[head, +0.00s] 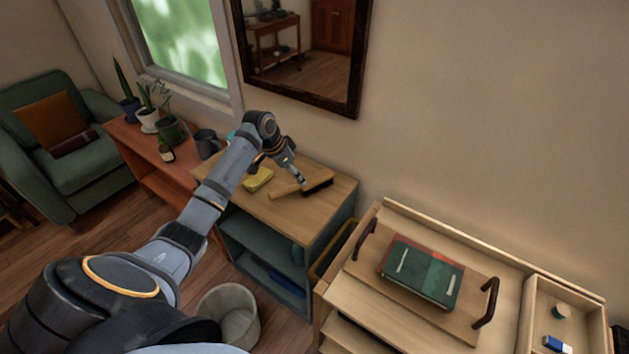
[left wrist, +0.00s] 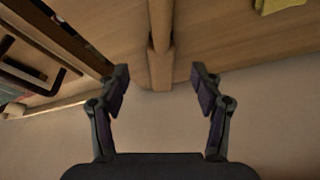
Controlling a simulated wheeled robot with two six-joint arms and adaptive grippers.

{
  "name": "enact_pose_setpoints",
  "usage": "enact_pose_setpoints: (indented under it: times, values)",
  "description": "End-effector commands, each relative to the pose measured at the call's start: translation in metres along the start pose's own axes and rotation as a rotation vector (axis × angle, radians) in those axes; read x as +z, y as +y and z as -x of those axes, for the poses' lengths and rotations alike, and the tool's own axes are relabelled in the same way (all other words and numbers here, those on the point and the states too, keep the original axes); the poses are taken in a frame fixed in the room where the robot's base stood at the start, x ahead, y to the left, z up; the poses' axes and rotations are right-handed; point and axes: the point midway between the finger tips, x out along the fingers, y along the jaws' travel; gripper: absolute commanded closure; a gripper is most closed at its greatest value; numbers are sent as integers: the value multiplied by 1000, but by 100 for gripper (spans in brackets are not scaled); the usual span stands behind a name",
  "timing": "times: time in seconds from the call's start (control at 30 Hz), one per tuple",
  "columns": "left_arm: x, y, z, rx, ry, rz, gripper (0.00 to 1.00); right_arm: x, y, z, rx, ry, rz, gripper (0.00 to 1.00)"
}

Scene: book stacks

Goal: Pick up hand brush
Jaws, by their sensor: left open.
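The hand brush (head: 283,194) has a light wooden handle and dark bristles and lies on top of a small wooden cabinet (head: 290,217). In the left wrist view its handle and block (left wrist: 161,68) run down the middle of the picture. My left gripper (head: 302,184) is above the brush near its head and hides part of it in the head view. In the left wrist view the gripper (left wrist: 159,73) is open and empty, with one finger on either side of the brush's block and apart from it. My right gripper is in neither view.
A yellow cloth (head: 258,179) lies on the cabinet beside the brush. A dark mug (head: 206,143) and plants stand on the reddish shelf to the left. A wooden tray (head: 363,275) with books (head: 423,272) is to the right. The wall is close behind the cabinet.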

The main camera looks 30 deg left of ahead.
Motion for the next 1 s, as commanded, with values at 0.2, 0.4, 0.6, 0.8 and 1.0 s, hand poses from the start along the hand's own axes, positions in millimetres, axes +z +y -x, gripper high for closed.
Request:
enact_pose_setpoints:
  times: [0.2, 0.4, 0.6, 0.8, 1.0]
  values:
    - [0, 0, -17, -1, 0, -1, 34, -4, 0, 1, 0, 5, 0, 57]
    - [2, 1, -37, 3, -1, 2, 34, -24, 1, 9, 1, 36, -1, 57]
    - [3, 0, -66, 0, 0, 0, 34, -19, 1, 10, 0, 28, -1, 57]
    - [4, 0, -69, -1, -1, -2, 34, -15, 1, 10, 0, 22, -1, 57]
    - [4, 0, -68, -1, -1, -1, 56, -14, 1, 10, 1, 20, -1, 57]
